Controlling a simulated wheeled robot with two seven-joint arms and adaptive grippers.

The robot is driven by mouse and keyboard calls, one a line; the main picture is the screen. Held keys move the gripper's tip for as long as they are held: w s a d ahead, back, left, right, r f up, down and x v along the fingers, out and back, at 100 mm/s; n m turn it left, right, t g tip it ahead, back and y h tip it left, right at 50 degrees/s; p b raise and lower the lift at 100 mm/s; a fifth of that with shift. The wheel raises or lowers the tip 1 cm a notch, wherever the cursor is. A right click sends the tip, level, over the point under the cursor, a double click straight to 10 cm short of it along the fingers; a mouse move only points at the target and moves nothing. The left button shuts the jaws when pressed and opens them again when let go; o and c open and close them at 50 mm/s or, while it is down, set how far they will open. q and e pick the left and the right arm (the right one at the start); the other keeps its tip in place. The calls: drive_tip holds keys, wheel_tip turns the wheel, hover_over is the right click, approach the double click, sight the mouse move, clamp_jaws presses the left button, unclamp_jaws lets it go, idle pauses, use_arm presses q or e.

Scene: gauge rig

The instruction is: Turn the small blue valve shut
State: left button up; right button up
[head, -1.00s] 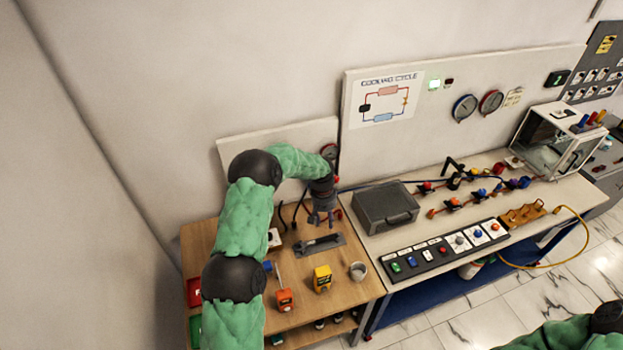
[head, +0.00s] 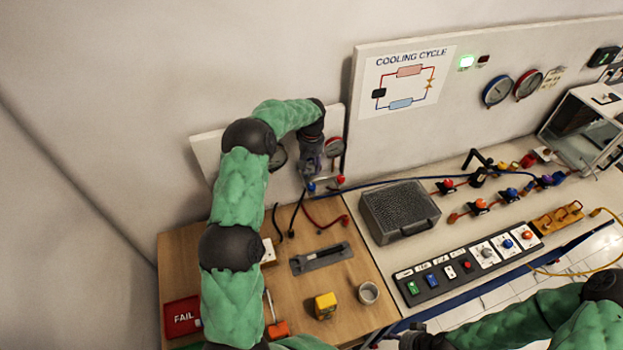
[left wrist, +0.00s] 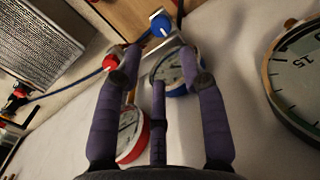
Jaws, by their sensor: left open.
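The small blue valve (head: 311,188) is low on the white gauge panel, just below my left gripper (head: 310,176). In the left wrist view, the blue valve (left wrist: 161,24) has a round blue knob with a pale pointer bar. It lies just beyond the fingertips of my left gripper (left wrist: 158,55), between them in the picture. The fingers are spread and empty; I cannot tell whether any touches it. A red valve (head: 340,181) sits to its right, also in the left wrist view (left wrist: 112,61). My right gripper (head: 425,338) shows only as a dark part at the bottom edge.
A red-rimmed gauge (head: 335,147) and a blue-rimmed gauge (left wrist: 172,72) are close to my left fingers. A larger gauge (left wrist: 298,75) is at the wrist view's right. Hoses hang below the valves. A grey case (head: 400,212) stands on the right bench.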

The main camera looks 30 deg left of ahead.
sight(312, 186)
use_arm(q)
drive_tip(key=shift+w+f, duration=0.1)
drive_tip(key=shift+f, duration=0.15)
wheel_tip(312, 186, down, 10)
drive_tip(key=shift+f+p, duration=0.2)
drive_tip(key=shift+p, duration=0.75)
clamp_jaws()
